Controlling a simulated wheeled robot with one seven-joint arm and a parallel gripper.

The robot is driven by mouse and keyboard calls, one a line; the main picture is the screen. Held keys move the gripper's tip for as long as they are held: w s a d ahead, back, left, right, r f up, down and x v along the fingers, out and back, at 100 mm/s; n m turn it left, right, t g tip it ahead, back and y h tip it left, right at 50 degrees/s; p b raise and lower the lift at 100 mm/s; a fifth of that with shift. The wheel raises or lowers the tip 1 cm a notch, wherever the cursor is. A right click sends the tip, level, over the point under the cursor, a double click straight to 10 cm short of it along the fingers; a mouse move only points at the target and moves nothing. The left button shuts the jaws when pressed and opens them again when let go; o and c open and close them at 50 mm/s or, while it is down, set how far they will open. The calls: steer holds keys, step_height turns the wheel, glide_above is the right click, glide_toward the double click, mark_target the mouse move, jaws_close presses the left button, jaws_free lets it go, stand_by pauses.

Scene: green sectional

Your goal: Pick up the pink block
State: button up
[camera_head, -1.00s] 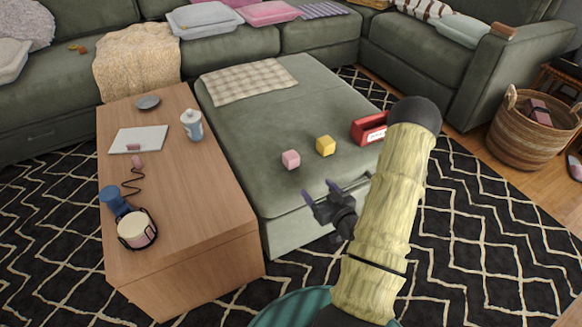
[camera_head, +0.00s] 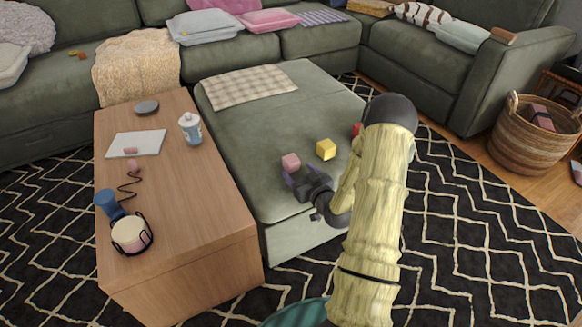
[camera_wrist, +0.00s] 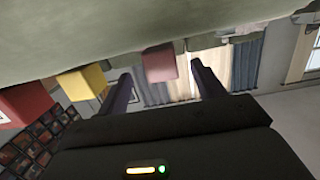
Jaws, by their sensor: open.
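The pink block (camera_head: 291,162) sits on the green ottoman (camera_head: 262,130), near its front left part. It also shows in the wrist view (camera_wrist: 160,63), ahead of my gripper and between the two fingers. My gripper (camera_head: 299,178) is just in front of the block in the head view, low over the ottoman's front part. Its dark purple fingers are apart and empty in the wrist view (camera_wrist: 164,84). I cannot tell how far the fingertips are from the block.
A yellow block (camera_head: 326,149) sits right of the pink block. A red object (camera_head: 356,130) lies farther right, mostly hidden behind my arm; it also shows in the wrist view (camera_wrist: 24,104). A wooden table (camera_head: 185,190) with several items stands to the left.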

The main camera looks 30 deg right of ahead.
mark_target(294, 168)
steer(key=shift+w, duration=0.45)
steer(key=w+b, duration=0.1)
steer(key=w, duration=0.1)
steer(key=w+f+b, duration=0.1)
steer(key=w, duration=0.2)
steer(key=shift+w+a+b, duration=0.1)
steer(key=shift+a+b, duration=0.1)
steer(key=shift+b, duration=0.2)
steer(key=c, duration=1.1)
